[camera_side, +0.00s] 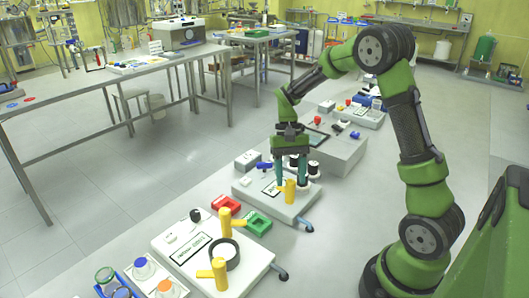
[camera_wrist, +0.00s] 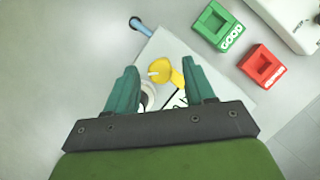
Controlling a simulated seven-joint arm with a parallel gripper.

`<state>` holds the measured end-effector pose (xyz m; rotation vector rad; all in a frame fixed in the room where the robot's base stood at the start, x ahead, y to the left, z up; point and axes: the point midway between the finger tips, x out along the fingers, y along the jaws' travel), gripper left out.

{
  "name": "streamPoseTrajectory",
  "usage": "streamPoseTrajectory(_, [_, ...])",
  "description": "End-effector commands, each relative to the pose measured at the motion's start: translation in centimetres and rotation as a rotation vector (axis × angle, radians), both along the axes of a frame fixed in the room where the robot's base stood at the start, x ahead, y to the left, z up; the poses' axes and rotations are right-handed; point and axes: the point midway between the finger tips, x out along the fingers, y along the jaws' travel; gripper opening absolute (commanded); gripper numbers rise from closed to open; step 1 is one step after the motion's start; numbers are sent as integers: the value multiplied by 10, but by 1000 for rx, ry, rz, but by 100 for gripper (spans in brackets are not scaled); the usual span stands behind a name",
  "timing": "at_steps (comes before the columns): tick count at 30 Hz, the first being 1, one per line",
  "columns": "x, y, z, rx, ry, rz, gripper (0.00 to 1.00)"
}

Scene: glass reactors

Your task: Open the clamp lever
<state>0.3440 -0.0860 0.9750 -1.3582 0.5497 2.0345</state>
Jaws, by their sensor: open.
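A yellow clamp lever (camera_side: 290,190) stands on a white panel (camera_side: 252,192) in the middle of the side view. My gripper (camera_side: 290,178) points down at it, with its two teal fingers spread. In the wrist view, the yellow lever (camera_wrist: 160,70) shows between and slightly beyond the open fingers (camera_wrist: 160,65). It has a rounded yellow part and a short yellow arm toward the right finger. I cannot tell whether either finger touches it. The fingers and palm hide part of the panel and of a round pale ring beside the left finger.
A nearer white panel (camera_side: 174,246) carries other yellow levers (camera_side: 228,222). A red box (camera_side: 226,204) and a green box (camera_side: 257,223) lie between the panels; they also show in the wrist view, green (camera_wrist: 219,25) and red (camera_wrist: 262,66).

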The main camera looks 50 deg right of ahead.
Motion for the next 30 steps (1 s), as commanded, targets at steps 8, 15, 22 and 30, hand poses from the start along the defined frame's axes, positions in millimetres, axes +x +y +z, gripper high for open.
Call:
streamPoseTrajectory(8, [16,-15,50,-3,-6,-3,54])
streamPoseTrajectory(15, [32,-31,104,-3,-7,-5,54])
streamPoseTrajectory(22, [42,-41,139,-2,-3,-1,54])
streamPoseTrajectory(30, [45,-44,152,-1,-2,-2,54])
